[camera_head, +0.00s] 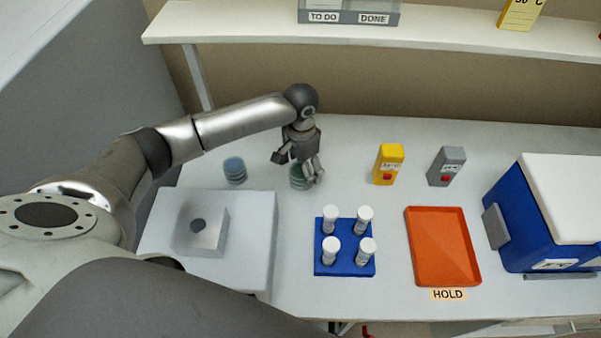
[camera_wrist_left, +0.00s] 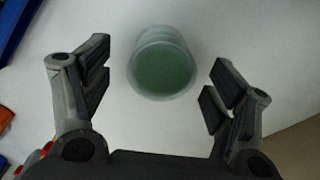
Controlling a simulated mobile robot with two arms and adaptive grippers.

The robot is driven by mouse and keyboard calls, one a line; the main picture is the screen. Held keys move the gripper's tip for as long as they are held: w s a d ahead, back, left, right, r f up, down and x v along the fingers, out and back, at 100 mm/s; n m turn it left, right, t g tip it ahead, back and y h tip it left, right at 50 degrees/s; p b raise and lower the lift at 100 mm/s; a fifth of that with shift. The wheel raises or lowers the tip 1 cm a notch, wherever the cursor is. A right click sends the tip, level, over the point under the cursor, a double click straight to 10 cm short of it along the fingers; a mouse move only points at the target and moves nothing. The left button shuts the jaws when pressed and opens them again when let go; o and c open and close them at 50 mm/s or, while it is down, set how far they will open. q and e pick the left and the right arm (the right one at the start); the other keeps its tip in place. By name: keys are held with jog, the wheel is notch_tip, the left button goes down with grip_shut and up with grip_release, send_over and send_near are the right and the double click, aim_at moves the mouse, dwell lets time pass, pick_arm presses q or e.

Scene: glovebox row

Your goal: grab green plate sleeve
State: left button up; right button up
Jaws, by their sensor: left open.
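The green plate sleeve (camera_head: 297,178) is a short round greenish stack standing on the white table, partly hidden by my left gripper in the head view. In the left wrist view the green plate sleeve (camera_wrist_left: 163,68) shows as a pale round tube with a green disc inside. My left gripper (camera_head: 298,168) is above it, pointing down. In the left wrist view my left gripper (camera_wrist_left: 158,88) is open, with one finger on each side of the sleeve and a gap on both sides. My right gripper is in neither view.
A similar blue stack (camera_head: 235,170) stands to the left. A white box (camera_head: 255,245) is in front of it. A blue rack (camera_head: 345,265) with white-capped tubes, an orange tray (camera_head: 443,250), a yellow device (camera_head: 388,164) and a grey device (camera_head: 446,166) are to the right.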

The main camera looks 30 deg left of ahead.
aim_at(300, 169)
pick_arm(q)
jog(key=shift+a+f+p, duration=0.1)
jog(key=shift+f+p, duration=0.25)
jog(key=shift+f, duration=1.4)
jog(key=shift+w, duration=0.1)
jog(key=c, duration=1.2)
